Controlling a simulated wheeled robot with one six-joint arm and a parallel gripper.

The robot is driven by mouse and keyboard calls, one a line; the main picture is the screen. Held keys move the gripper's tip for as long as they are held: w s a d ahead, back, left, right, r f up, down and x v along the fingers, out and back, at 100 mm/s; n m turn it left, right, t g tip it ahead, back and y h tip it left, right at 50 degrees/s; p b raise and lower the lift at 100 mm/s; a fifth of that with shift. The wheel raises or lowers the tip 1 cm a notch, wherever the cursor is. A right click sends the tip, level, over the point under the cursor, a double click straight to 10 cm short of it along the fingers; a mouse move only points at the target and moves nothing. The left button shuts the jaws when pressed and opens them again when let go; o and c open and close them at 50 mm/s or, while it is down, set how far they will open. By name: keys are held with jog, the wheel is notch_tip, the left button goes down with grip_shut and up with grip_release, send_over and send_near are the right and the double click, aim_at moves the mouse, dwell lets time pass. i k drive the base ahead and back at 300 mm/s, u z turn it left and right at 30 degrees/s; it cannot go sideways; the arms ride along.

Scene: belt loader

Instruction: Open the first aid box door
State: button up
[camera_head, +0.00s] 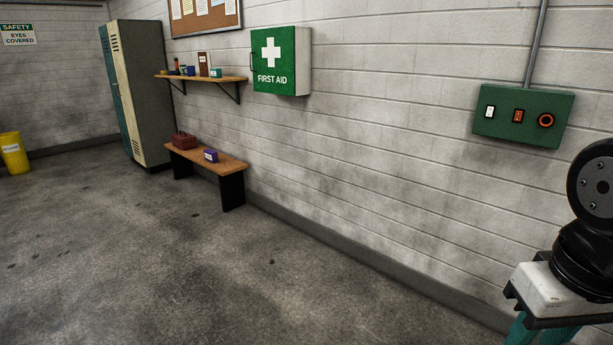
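The first aid box (303,62) hangs on the grey block wall, left of the picture's middle. Its green door (273,60) bears a white cross and the words FIRST AID, and it looks shut. Part of my arm shows at the lower right, well apart from the box. My gripper is not in view.
A wooden shelf (222,79) with small items is left of the box, and a bench (232,166) with a red toolbox (184,140) stands below. Lockers (148,90) stand farther left. A green switch panel (484,125) is at right. The concrete floor (200,270) ahead is clear.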

aim_at(272, 52)
jog(key=z, duration=0.1)
jog(key=i, duration=2.45)
jog(key=u, duration=0.5)
jog(key=i, duration=2.35)
jog(key=u, duration=0.6)
